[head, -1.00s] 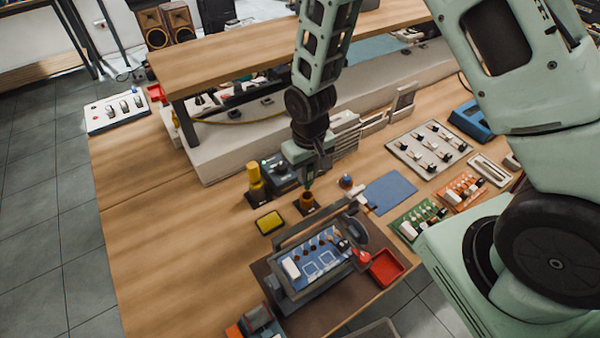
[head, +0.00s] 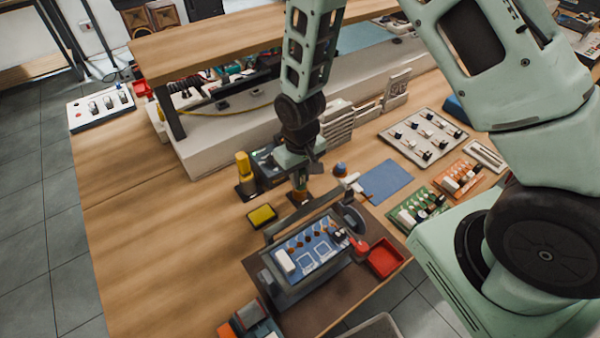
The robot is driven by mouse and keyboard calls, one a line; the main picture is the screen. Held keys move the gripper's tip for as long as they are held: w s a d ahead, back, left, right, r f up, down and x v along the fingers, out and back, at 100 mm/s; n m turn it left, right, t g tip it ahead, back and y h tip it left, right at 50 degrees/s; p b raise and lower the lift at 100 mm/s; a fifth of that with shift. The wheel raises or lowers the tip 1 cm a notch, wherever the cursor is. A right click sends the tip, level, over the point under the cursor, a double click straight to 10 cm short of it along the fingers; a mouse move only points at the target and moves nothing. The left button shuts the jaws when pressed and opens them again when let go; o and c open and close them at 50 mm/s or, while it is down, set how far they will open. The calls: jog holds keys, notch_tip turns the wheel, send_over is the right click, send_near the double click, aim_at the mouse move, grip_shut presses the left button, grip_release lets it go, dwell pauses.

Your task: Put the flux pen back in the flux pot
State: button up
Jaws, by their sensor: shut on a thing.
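My gripper (head: 300,180) points down, directly above the small amber-brown flux pot (head: 299,196), which stands on a dark square base on the workbench. My gripper is shut on the flux pen, a thin greenish piece mostly hidden between and below the fingers. Its lower end is at the mouth of the pot; I cannot tell how far inside it is. The pen looks roughly upright.
A yellow upright holder (head: 244,168) stands left of the pot, with a yellow sponge tray (head: 262,215) in front. A circuit board in a frame (head: 306,250) and a red tray (head: 384,257) lie nearer. A blue mat (head: 387,181) is to the right. The bench's left side is clear.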

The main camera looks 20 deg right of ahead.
jog(key=o, duration=1.5)
jog(key=shift+r, duration=0.1)
jog(key=shift+r+p, duration=2.75)
jog(key=shift+r, duration=0.7)
jog(key=shift+f, duration=0.1)
